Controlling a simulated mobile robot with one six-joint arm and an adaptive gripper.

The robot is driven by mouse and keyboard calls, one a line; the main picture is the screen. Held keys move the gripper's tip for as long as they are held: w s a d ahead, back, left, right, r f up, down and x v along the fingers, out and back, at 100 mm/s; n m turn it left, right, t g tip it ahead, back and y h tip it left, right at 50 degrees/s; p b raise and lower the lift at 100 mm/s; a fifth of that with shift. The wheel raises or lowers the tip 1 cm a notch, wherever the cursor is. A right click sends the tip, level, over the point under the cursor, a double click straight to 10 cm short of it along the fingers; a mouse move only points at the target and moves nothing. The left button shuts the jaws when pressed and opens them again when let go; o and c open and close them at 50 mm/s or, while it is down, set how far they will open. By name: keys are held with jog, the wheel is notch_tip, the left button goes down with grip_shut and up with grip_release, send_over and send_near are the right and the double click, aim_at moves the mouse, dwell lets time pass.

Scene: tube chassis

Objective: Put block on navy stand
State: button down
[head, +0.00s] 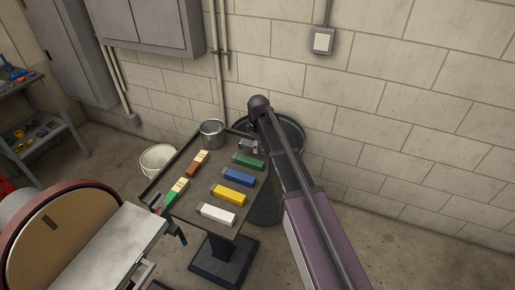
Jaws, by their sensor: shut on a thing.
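A navy-blue piece (239,176), which looks like the navy stand, lies on the table between a green piece (249,161) and a yellow piece (230,194). A white piece (217,214) lies nearest the front.
On the table's left side lie a brown-and-cream piece (197,163) and a green-and-cream piece (176,192). A metal can (212,133) stands at the far edge. A white bucket (158,160) is left of the table. A round sander (50,240) stands at lower left.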

jog(key=shift+w+f, duration=0.1)
jog(key=shift+w, duration=1.05)
jog(key=shift+w+a, duration=0.1)
jog(key=shift+w, duration=0.4)
jog(key=shift+w+f+b, duration=0.2)
jog(key=shift+f+b, duration=0.1)
jog(key=shift+b, duration=0.05)
jog(key=shift+f+b, duration=1.55)
jog(key=shift+f, duration=0.1)
jog(key=shift+c, duration=1.3)
grip_release()
jog(key=shift+r, duration=0.2)
